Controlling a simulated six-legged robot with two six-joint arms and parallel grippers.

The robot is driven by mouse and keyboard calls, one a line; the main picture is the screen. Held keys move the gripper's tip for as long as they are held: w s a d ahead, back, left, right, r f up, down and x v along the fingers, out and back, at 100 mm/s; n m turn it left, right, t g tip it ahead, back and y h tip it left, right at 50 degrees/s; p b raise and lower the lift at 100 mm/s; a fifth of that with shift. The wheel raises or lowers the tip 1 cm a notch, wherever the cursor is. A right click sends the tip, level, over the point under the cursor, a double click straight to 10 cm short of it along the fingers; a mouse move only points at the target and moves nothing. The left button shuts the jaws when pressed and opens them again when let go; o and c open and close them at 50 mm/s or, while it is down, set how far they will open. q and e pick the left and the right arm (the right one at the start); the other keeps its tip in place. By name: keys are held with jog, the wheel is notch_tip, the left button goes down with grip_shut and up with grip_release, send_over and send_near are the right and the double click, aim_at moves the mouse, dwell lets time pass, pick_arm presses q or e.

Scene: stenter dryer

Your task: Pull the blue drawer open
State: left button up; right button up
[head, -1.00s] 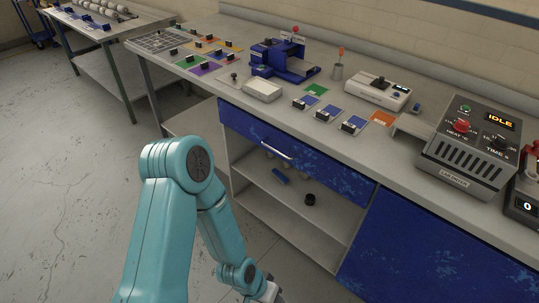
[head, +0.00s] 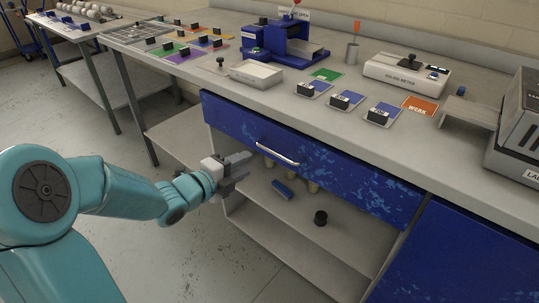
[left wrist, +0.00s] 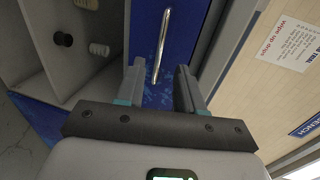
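The blue drawer (head: 330,172) sits under the bench top and looks closed, with worn paint. Its silver bar handle (head: 278,153) is on the left part of the drawer front. The drawer front (left wrist: 182,62) and handle (left wrist: 161,46) also show in the left wrist view. My left gripper (head: 243,168) is just left of the handle in the head view. In the left wrist view its two fingers (left wrist: 159,82) are spread apart, with the handle ahead between their lines and nothing held. My right gripper is in neither view.
An open shelf below the drawer holds a blue object (head: 283,190) and a black round object (head: 320,218). A blue cabinet door (head: 455,255) is at the lower right. The bench top carries a white tray (head: 256,74) and several blue cards. The floor in front is clear.

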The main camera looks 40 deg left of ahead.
aim_at(269, 151)
pick_arm(q)
jog(key=x, duration=0.9)
jog(key=shift+w+d+b, duration=0.1)
jog(key=shift+b, duration=0.2)
jog(key=shift+w, duration=0.2)
jog(key=shift+c, duration=1)
grip_shut()
